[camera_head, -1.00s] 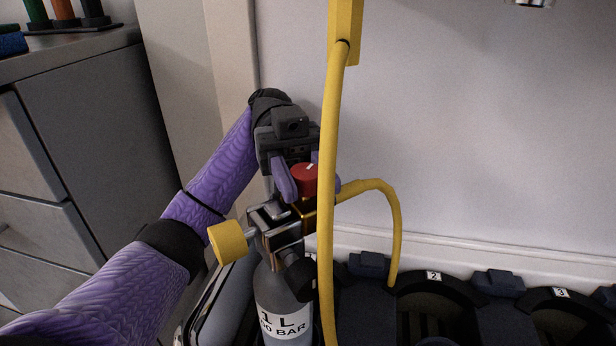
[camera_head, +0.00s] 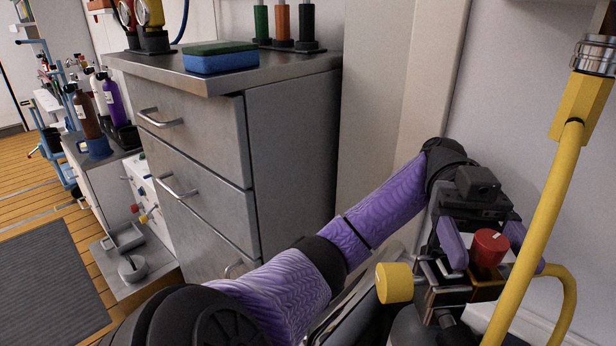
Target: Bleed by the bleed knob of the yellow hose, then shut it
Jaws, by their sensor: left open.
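The yellow hose (camera_head: 543,215) hangs from a yellow block (camera_head: 581,108) at the right and passes in front of the valve. A red knob (camera_head: 489,249) with a white mark sits on top of the metal valve (camera_head: 440,290), near the hose's curved end. A yellow round knob (camera_head: 394,283) sticks out to the valve's left. My left gripper (camera_head: 488,248) is open, with its purple fingers on either side of the red knob; I cannot tell whether they touch it. The hose partly hides the right finger. The bottle below is mostly cut off. My right gripper is not in view.
A grey drawer cabinet (camera_head: 290,150) stands left of the valve, with a blue and green sponge (camera_head: 220,57) on top. Coloured cylinders stand at its back. A wall is behind the valve. A dark mat (camera_head: 45,280) lies on the wooden floor at far left.

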